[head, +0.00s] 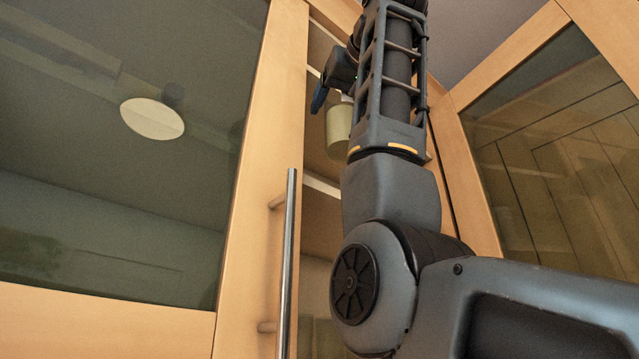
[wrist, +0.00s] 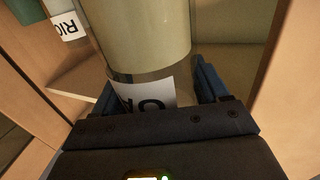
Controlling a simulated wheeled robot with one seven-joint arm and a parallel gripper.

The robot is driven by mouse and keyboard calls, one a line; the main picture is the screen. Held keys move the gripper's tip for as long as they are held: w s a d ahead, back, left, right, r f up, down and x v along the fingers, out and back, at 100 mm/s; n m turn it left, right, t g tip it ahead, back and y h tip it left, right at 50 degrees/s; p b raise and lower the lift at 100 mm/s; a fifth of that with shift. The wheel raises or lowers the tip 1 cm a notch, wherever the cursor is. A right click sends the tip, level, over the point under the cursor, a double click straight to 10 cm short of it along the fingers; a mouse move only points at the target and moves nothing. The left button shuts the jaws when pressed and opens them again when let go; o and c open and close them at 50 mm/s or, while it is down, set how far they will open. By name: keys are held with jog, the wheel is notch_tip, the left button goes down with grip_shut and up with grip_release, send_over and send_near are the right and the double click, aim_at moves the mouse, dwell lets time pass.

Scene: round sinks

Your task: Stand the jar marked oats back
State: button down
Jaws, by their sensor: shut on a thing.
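My gripper (wrist: 155,82) is shut on a pale cream jar (wrist: 145,40), one blue finger on each side of it. The jar's white label (wrist: 148,95) shows part of a dark O and a piece of another letter; the gripper body hides the rest. In the head view the pale jar (head: 339,128) shows beside my arm, in the opening of a wooden cabinet. It looks roughly upright. My arm hides part of it, and I cannot tell whether its base touches a shelf.
A glass-paned wooden door (head: 258,130) with a metal bar handle (head: 287,265) is left of my arm. Another glazed door (head: 560,150) stands open at the right. The opening between is narrow.

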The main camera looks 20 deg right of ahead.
aim_at(350, 101)
jog(key=w+f+p, duration=0.3)
jog(key=w, duration=0.7)
jog(key=shift+d+f, duration=0.25)
jog(key=shift+d, duration=0.15)
jog(key=shift+w+f, duration=0.1)
jog(key=shift+f, duration=0.1)
grip_release()
jog(key=s+b, duration=0.1)
jog(key=s, duration=0.3)
jog(key=s+b, duration=0.1)
jog(key=s, duration=0.3)
jog(key=s+a+b, duration=0.1)
jog(key=s+b, duration=0.1)
jog(key=s, duration=0.2)
jog(key=shift+r, duration=0.2)
